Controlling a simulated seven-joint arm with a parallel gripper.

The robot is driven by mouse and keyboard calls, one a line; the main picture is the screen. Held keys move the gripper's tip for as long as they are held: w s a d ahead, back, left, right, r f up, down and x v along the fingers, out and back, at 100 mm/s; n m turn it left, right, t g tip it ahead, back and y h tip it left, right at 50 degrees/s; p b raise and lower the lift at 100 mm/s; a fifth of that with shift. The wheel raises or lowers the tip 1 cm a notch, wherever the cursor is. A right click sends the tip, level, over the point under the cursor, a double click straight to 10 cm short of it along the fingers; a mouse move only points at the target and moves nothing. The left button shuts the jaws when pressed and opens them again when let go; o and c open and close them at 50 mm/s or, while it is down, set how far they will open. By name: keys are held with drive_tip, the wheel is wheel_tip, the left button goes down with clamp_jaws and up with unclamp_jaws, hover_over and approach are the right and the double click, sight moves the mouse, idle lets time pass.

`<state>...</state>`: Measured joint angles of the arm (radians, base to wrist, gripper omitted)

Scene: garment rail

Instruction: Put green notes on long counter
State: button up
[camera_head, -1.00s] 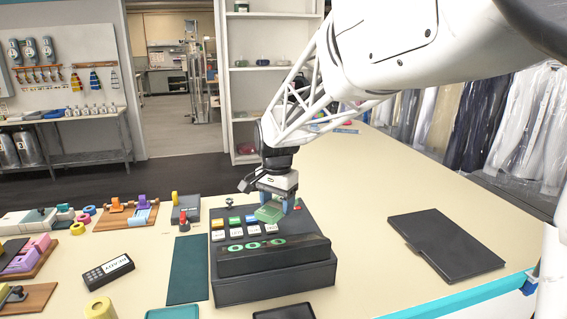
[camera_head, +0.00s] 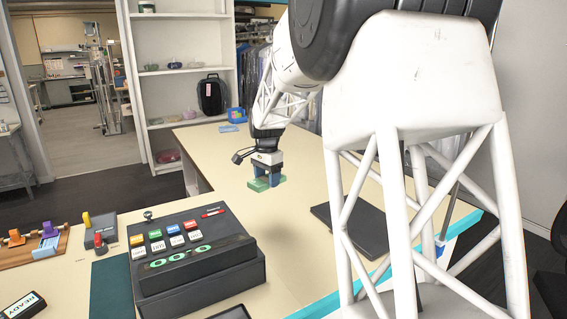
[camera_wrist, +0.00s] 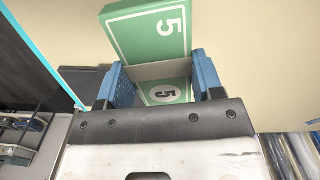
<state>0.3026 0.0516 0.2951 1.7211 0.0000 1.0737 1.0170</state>
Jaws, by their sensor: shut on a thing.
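The green notes (camera_head: 260,185) are a small flat green block, with a white "5" on the faces seen in the wrist view (camera_wrist: 150,38). My gripper (camera_head: 267,180) is shut on them, with its blue fingers at either side, as the wrist view also shows (camera_wrist: 162,78). The notes are over the cream long counter (camera_head: 222,172), right of the cash register and beyond the dark folder. I cannot tell whether they touch the counter top.
The black cash register (camera_head: 200,270) with coloured keys stands at left front. The dark flat folder (camera_head: 362,228) lies to the right. A blue item (camera_head: 236,116) is at the counter's far end. The counter around the notes is clear.

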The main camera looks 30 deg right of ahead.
drive_tip(key=d+f+m, duration=0.3)
drive_tip(key=d, duration=1.2)
drive_tip(key=f, duration=1)
drive_tip(key=shift+w, duration=0.4)
hover_over(299, 196)
drive_tip(key=shift+w+f, duration=0.25)
drive_tip(key=shift+f, duration=0.5)
drive_tip(key=shift+f, duration=1.75)
drive_tip(key=shift+f, duration=0.1)
